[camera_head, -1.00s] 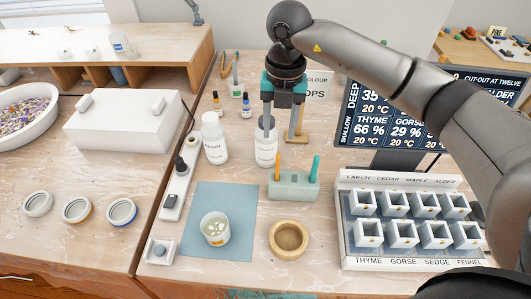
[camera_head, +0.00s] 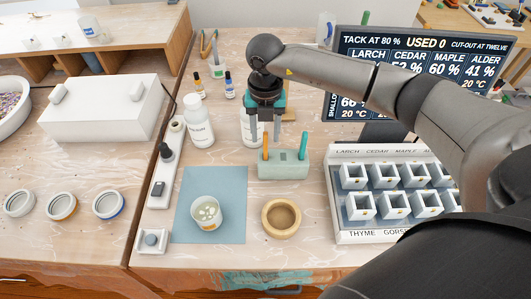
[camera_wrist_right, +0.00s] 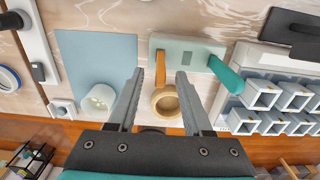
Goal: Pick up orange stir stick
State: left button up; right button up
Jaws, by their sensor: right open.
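The orange stir stick (camera_head: 265,147) stands upright in the left part of a pale green holder block (camera_head: 283,171). A teal stick (camera_head: 303,146) stands in the block's right part. My right gripper (camera_head: 265,139) is open and empty, pointing down just above the orange stick. In the right wrist view, the orange stick (camera_wrist_right: 160,68) shows between the two open fingers of the gripper (camera_wrist_right: 159,74), apart from both. The holder block (camera_wrist_right: 180,45) also shows there, with the teal stick (camera_wrist_right: 225,74) outside the right finger. My left gripper is not in view.
A wooden ring-shaped bowl (camera_head: 281,232) stands in front of the block. A cup (camera_head: 206,213) stands on a blue mat (camera_head: 232,185) to the left. White bottles (camera_head: 199,125) stand behind. A rack of small white boxes (camera_head: 333,212) stands to the right.

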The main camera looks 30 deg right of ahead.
aim_at(266, 142)
notch_tip(266, 142, down, 4)
jog(key=shift+r, duration=0.1)
jog(key=shift+r, duration=0.1)
grip_shut()
dwell(0.5)
